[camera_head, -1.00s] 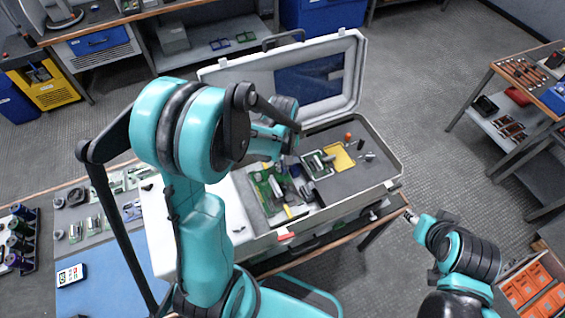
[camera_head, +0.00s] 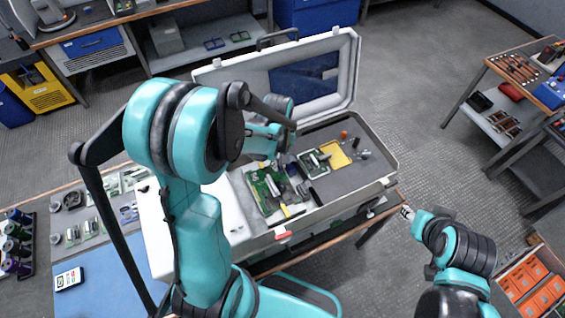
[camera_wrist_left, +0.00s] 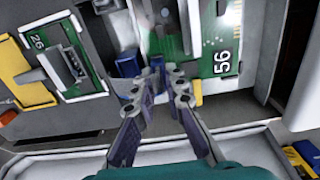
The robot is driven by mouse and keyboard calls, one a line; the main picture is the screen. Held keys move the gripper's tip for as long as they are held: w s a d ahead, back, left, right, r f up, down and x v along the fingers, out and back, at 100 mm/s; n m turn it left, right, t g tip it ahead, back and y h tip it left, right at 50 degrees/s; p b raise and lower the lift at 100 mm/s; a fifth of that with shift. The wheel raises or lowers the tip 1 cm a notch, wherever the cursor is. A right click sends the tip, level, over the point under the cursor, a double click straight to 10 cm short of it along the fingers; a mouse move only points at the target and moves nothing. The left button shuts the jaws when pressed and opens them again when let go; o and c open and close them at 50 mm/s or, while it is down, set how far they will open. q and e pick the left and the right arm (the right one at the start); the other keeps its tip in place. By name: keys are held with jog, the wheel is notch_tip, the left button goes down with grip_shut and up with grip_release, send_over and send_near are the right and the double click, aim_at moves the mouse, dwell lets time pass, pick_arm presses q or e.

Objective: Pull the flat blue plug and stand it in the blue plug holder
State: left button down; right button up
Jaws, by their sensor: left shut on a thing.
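My left gripper (camera_wrist_left: 161,74) is low in the open case, its narrow fingertips shut close together. A small blue piece between the tips looks like the flat blue plug, mostly hidden by the fingers. A blue block (camera_wrist_left: 127,63) stands just left of the tips; I cannot tell whether it is the blue plug holder. A green board marked 56 (camera_wrist_left: 224,40) lies right of the fingers, and one marked 26 (camera_wrist_left: 62,62) lies left. In the head view my left arm partly covers the case's left side. My right gripper (camera_head: 407,213) hangs beside the case, its jaws too small to read.
The open case (camera_head: 352,205) stands on a bench with its lid (camera_head: 340,75) raised behind. A yellow piece (camera_head: 335,154) and small parts lie in its right part. A phone-like meter (camera_head: 69,278) lies at left. An orange bin (camera_head: 530,285) stands at lower right.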

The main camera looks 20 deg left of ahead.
aim_at(290, 165)
pick_arm(q)
jog(key=shift+r+p, duration=1.1)
jog(key=shift+r, duration=0.35)
jog(key=shift+w+d, duration=0.1)
jog(key=shift+w+d+b, duration=0.35)
jog(key=shift+w+d, duration=0.9)
jog(key=shift+w, duration=0.15)
jog(key=shift+f, duration=0.2)
jog(key=shift+f+b, duration=0.95)
jog(key=shift+b, duration=0.1)
jog(key=shift+f+b, duration=0.75)
jog(key=shift+f, duration=0.05)
